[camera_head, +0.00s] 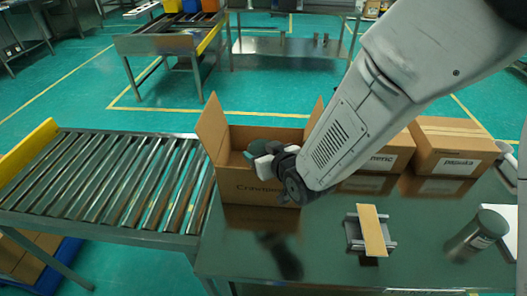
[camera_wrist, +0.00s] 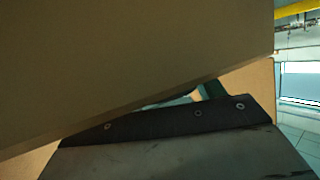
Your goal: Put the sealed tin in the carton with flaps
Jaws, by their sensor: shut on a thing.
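The carton with flaps (camera_head: 248,190) stands open on the dark table beside the roller conveyor, its side flaps raised. My gripper (camera_head: 262,154) is at the carton's opening, shut on a grey-green thing (camera_head: 254,147) that looks like the sealed tin. My gripper and arm hide much of it, and I cannot tell whether it touches the carton. In the wrist view a brown cardboard face (camera_wrist: 130,60) fills most of the picture, and a small green patch (camera_wrist: 212,89) shows above a dark bolted edge.
A grey-green can with a pale label (camera_head: 478,236) stands at the table's right. A small metal stand with a tan plate (camera_head: 373,230) is at the front middle. Closed cartons (camera_head: 450,147) stand behind. The roller conveyor (camera_head: 110,185) is empty.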

